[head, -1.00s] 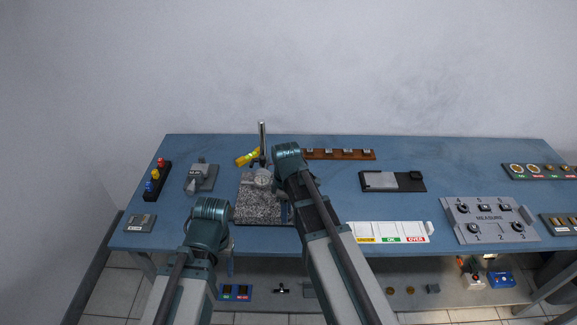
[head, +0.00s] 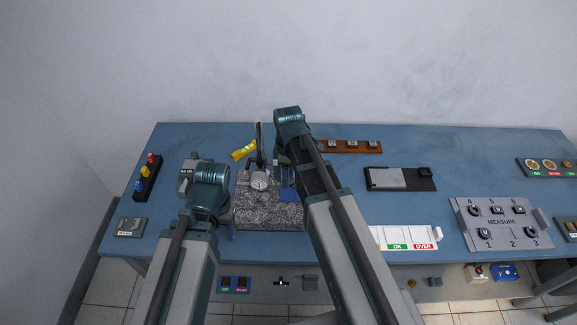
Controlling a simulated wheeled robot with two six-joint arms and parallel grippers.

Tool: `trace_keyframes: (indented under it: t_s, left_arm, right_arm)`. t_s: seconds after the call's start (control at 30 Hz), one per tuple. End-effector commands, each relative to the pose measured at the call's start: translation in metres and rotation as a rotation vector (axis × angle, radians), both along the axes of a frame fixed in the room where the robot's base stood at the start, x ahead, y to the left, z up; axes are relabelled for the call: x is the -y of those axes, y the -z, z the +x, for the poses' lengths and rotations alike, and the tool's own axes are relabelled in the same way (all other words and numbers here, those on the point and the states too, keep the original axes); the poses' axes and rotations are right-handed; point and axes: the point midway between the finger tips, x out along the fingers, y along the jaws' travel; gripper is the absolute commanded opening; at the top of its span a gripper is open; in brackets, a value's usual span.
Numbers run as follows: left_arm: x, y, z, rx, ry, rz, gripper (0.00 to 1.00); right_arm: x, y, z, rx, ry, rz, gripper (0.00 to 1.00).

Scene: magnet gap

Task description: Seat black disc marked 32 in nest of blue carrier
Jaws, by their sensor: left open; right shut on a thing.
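A blue piece (head: 288,193), which looks like the blue carrier, shows in part at the right of the speckled granite plate (head: 262,215). My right arm covers the rest of it. My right gripper (head: 284,158) is over the plate's far right side, close to the blue piece. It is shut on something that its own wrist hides. No black disc marked 32 can be made out. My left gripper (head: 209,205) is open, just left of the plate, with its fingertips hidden.
A round dial gauge (head: 260,182) on an upright post (head: 258,140) stands at the plate, a yellow piece (head: 243,150) beside it. A grey MEASURE stand (head: 500,222) and a white OK/OVER tray (head: 405,238) lie right. Blue table is clear around the dark tray (head: 420,187).

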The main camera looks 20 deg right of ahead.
Motion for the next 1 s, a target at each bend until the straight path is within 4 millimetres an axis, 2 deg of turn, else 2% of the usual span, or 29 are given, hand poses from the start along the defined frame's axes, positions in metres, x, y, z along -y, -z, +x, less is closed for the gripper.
trace_keyframes:
  t_s: [0.53, 1.0]
  left_arm:
    - [0.0, 0.005, 0.0, 0.0, 0.0, 0.0, 0.59]
    - [0.0, 0.037, 0.0, 0.0, -0.001, 0.0, 0.59]
  right_arm:
    - [0.0, 0.005, 0.0, 0.001, 0.003, -0.001, 0.0]
    - [0.0, 0.036, 0.0, 0.001, 0.003, -0.001, 0.0]
